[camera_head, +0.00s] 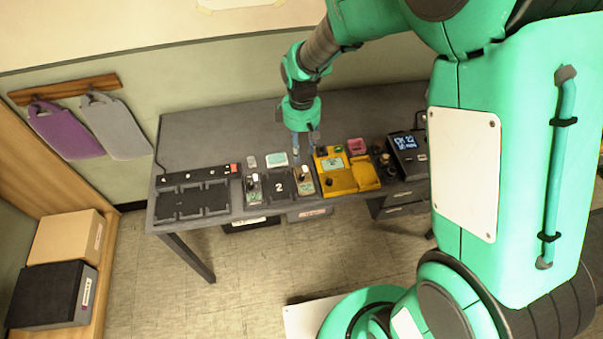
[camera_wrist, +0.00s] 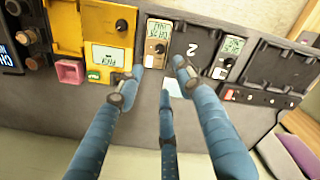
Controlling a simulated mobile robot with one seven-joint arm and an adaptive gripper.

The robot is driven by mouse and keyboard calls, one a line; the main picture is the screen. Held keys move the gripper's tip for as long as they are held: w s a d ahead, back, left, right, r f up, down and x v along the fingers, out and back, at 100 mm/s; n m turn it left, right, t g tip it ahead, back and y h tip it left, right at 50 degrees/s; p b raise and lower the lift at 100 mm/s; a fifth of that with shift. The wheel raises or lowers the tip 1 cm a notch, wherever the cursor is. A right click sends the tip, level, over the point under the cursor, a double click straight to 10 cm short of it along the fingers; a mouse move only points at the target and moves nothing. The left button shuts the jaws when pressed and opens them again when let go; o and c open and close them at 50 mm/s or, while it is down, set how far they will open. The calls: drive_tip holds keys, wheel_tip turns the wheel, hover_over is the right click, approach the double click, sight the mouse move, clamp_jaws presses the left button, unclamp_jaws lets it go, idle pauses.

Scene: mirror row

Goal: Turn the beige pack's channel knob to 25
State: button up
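The beige pack (camera_head: 305,187) stands in the right bay of a black rack on the desk, right of the bay marked 2. A dark knob with a light top sits at its upper end. My gripper (camera_head: 302,150) hangs just behind the pack in the head view. Its blue fingers (camera_wrist: 155,82) are spread apart with nothing between them; I cannot tell whether any finger touches the pack.
A grey-green pack (camera_head: 253,192) stands left of bay 2. A yellow device (camera_head: 366,172) with a knob is close on the right, beside a pink box (camera_head: 356,146). A black display unit (camera_head: 408,155) stands farther right, an empty black rack (camera_head: 190,203) left.

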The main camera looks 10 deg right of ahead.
sight(301, 176)
drive_tip(key=shift+f, duration=0.1)
wheel_tip(301, 176, down, 14)
drive_tip(key=b, duration=0.3)
idle(0.6)
drive_tip(key=shift+r, duration=0.2)
clamp_jaws()
